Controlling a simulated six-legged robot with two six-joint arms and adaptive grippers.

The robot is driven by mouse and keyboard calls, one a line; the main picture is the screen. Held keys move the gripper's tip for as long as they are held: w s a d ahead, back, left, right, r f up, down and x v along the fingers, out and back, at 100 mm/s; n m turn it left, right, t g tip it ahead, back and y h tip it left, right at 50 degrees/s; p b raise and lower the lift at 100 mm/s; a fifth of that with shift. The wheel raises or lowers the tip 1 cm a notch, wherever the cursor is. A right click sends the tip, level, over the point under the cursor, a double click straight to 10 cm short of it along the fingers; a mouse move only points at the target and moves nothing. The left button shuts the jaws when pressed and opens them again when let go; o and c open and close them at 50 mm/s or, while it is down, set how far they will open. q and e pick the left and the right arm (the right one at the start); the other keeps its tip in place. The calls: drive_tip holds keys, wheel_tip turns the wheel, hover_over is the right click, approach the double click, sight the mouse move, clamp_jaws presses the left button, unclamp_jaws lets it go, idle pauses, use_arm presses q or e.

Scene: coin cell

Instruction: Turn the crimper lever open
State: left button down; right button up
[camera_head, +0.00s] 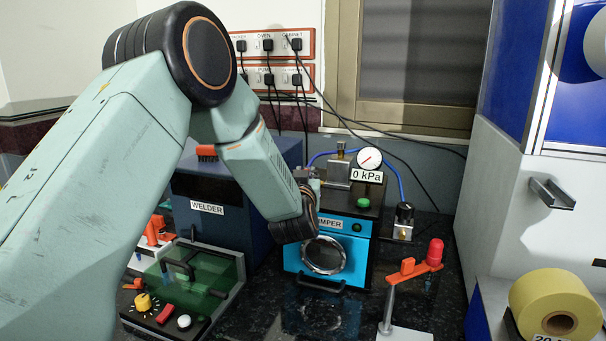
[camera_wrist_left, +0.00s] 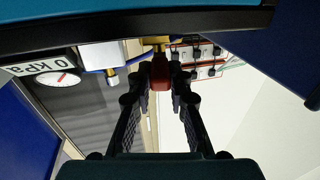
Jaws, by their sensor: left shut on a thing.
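The blue crimper (camera_head: 345,246) stands on the dark bench, with a round window in its front. Its label is partly covered by my left arm. My left gripper (camera_head: 313,185) is at the crimper's top left edge, with its fingers mostly hidden behind the wrist in the head view. In the left wrist view, my left gripper (camera_wrist_left: 160,82) is shut on a dark red lever handle (camera_wrist_left: 160,70), a fingertip on each side. A brass fitting (camera_wrist_left: 160,45) shows just beyond the handle. The lever itself is hidden in the head view. My right gripper is not in view.
A gauge (camera_head: 369,159) reading 0 kPa and a green button (camera_head: 363,202) sit on top of the crimper. The dark blue welder (camera_head: 207,225) stands to the left. A red-tipped orange arm on a stand (camera_head: 388,308) and a yellow roll (camera_head: 555,300) are to the right.

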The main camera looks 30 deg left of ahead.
use_arm(q)
drive_tip(key=n+g+y, duration=0.1)
drive_tip(key=d+n+g+y+p, duration=0.1)
drive_tip(key=y, duration=0.1)
drive_tip(key=w+n+g+y+p, duration=0.1)
drive_tip(key=shift+w+d+n+g+y, duration=0.1)
drive_tip(key=shift+d+n+g+y, duration=0.2)
drive_tip(key=shift+n+y, duration=0.1)
drive_tip(key=shift+w+d+f+n+g+y+p, duration=0.15)
drive_tip(key=shift+n+g+y+p, duration=0.1)
drive_tip(key=shift+n+g+y, duration=0.3)
drive_tip(key=shift+w+d+n+g+y+p, duration=0.1)
drive_tip(key=shift+w+n+g+y+p, duration=0.1)
drive_tip(key=shift+n+g+y, duration=0.35)
drive_tip(key=shift+g, duration=0.4)
drive_tip(key=c, duration=1.7)
unclamp_jaws()
drive_tip(key=o, duration=0.5)
drive_tip(key=shift+w+a, duration=0.1)
drive_tip(key=shift+w, duration=0.05)
